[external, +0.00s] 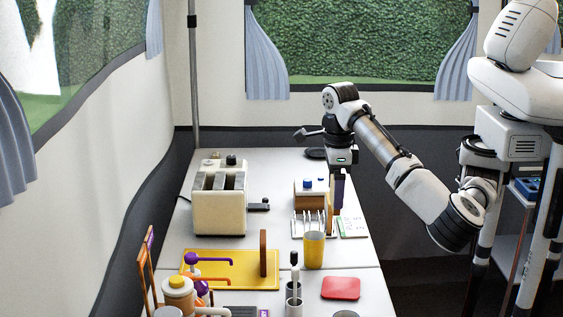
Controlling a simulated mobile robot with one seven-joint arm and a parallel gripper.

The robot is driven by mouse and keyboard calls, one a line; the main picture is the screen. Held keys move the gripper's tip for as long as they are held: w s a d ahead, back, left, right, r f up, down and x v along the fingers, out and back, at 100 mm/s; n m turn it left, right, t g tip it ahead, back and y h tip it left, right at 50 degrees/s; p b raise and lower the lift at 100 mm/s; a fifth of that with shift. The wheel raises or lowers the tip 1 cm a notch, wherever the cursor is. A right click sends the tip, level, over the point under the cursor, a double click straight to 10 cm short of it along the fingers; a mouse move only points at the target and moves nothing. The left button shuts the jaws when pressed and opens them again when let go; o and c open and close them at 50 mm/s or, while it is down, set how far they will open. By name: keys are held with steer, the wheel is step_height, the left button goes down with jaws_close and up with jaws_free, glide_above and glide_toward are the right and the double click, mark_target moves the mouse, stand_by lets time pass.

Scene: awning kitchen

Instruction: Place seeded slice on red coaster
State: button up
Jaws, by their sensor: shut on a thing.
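The red coaster (340,288) lies flat and bare on the near right part of the white table. My gripper (338,176) points down over the right side of the table, well behind the coaster. It is shut on a narrow, dark upright thing (338,192), too small and partly covered to identify with certainty. A brown upright slab (263,253), seen nearly edge-on, stands on the yellow board (222,281). I cannot tell from this view which thing is the seeded slice.
A cream toaster (219,205) stands at the left. A rack (308,225), a yellow cup (314,250) and a green-white card (352,227) lie between my gripper and the coaster. A cup with a brush (294,293) stands left of the coaster. Bottles crowd the near left.

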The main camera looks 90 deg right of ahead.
steer(key=s+a, duration=0.2)
steer(key=b, duration=0.2)
glide_above(341, 287)
step_height(341, 287, down, 20)
steer(key=shift+d+f, duration=0.1)
steer(key=shift+f, duration=0.1)
steer(key=shift+f+b, duration=0.2)
steer(key=shift+b, duration=0.2)
steer(key=o, duration=0.6)
steer(key=shift+o, duration=0.2)
steer(key=shift+r, duration=0.1)
steer(key=shift+r, duration=0.1)
